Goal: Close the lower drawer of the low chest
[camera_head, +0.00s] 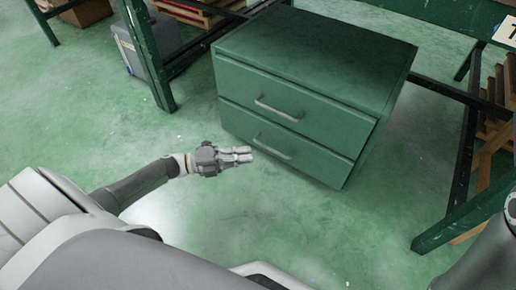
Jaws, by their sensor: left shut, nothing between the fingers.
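The low chest (330,50) is green and stands on the floor in the upper middle of the head view. Its upper drawer (325,110) has a grey bar handle and looks flush with the chest. Its lower drawer (315,158) also looks flush or nearly so, with a grey bar handle (272,147). My left gripper (250,154) is shut and empty. Its fingers point right, close in front of the lower drawer's left part, near the handle. I cannot tell whether they touch it. My right gripper is out of view; only part of that arm shows at the right edge.
A green table frame rises behind the chest, with a leg (148,60) on the left and another (470,215) on the right. A grey bin (150,42) and wooden pallets (200,12) stand behind. The green floor (270,215) before the chest is clear.

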